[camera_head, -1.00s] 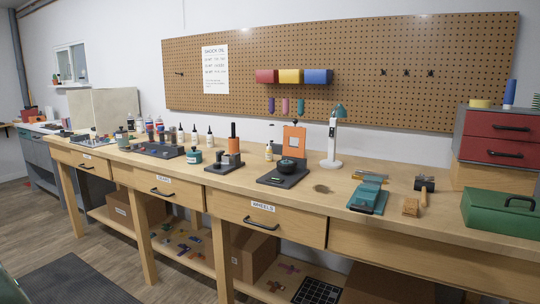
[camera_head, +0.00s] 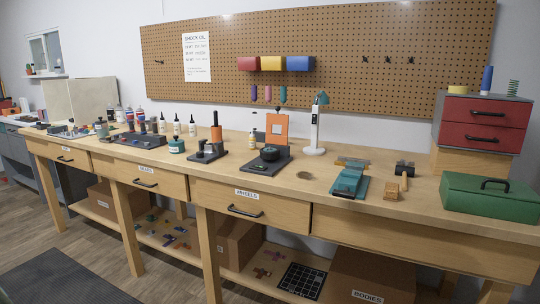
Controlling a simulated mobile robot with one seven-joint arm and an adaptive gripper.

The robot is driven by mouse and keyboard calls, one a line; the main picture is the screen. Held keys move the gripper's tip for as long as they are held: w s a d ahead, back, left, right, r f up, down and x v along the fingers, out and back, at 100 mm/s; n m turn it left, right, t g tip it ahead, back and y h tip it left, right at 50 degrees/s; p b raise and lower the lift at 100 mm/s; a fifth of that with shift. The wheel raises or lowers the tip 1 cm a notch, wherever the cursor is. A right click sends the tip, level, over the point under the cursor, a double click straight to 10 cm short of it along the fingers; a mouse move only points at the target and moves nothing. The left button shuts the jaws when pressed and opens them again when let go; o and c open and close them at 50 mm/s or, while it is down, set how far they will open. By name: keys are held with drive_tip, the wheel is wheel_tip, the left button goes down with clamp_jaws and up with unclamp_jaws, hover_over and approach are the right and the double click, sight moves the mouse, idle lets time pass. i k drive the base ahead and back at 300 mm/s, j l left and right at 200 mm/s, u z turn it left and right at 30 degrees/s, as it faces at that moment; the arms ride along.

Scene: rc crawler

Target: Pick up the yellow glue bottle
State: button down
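A small pale bottle with a yellowish label (camera_head: 253,141) stands upright on the workbench. It is behind and left of the black wheel stand with the orange back plate (camera_head: 277,130). It is small in the view and I cannot read its label. Several white bottles with dark caps (camera_head: 192,126) stand further left along the back of the bench. My gripper is not in view.
The long wooden workbench (camera_head: 330,172) has drawers along its front. A teal jar (camera_head: 176,146), a lamp (camera_head: 316,125), a teal tool (camera_head: 350,182), a green toolbox (camera_head: 489,197) and a red drawer cabinet (camera_head: 484,122) stand on it. Floor shows at lower left.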

sight(252, 140)
drive_tip(key=i+j+u, duration=0.1)
drive_tip(key=i+j, duration=0.15)
drive_tip(key=i, duration=0.3)
drive_tip(key=i+j+u, duration=0.15)
drive_tip(key=i, duration=0.35)
drive_tip(key=i+j+u, duration=0.1)
drive_tip(key=i+j, duration=0.15)
drive_tip(key=i, duration=0.3)
drive_tip(key=i+j+u, duration=0.1)
drive_tip(key=i, duration=0.45)
